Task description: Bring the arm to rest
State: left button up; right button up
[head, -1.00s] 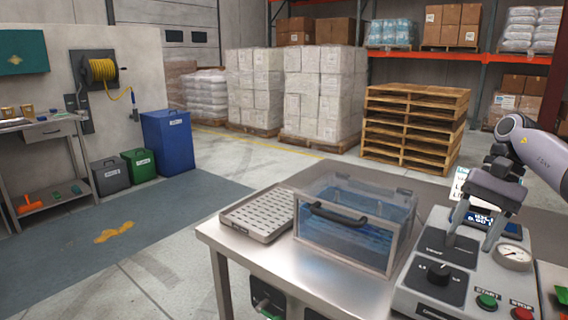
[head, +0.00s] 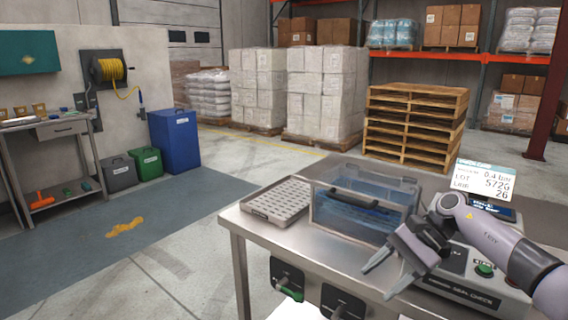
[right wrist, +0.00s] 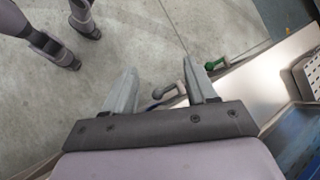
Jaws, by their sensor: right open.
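My right arm reaches in from the right in the head view. Its gripper (head: 377,283) is open and empty, tilted down and left at the front edge of the steel bench (head: 300,256). It hides part of the grey test unit (head: 476,290) behind it. In the right wrist view the two fingers of my right gripper (right wrist: 160,66) stand apart with only floor and the bench's front fittings beyond them. Lilac and dark arm links, apparently mine, show at that view's upper left. My left gripper does not show in the head view.
A clear lidded tank (head: 324,211) with blue liquid and a perforated tray (head: 276,202) stand on the bench, left of the gripper. A label display (head: 485,183) rises behind the test unit. A green-handled valve (head: 289,290) sits on the bench front.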

jog(key=s+a+f+m+t+y, duration=0.3)
jog(key=a+m+y, duration=0.2)
jog(key=a+m, duration=0.3)
jog(key=s+a+f+m+t+y, duration=0.2)
jog(key=s+a+m+t+y, duration=0.15)
jog(key=a+m, duration=0.4)
jog(key=s+d+f+n+t+h, duration=0.3)
jog(key=s+d+f+n+h, duration=0.4)
jog(key=n, duration=0.7)
jog(key=s+d+f+n+t+h+p, duration=0.1)
jog(key=s+d+f+n+t+h, duration=0.2)
jog(key=s+d+f+n+h, duration=0.5)
jog(key=s+d+f+n, duration=0.1)
jog(key=s+f+n, duration=0.1)
jog(key=s+n, duration=0.3)
jog(key=shift+s+f+n+p, duration=0.3)
jog(key=shift+s+f+n, duration=0.1)
jog(key=shift+n, duration=0.05)
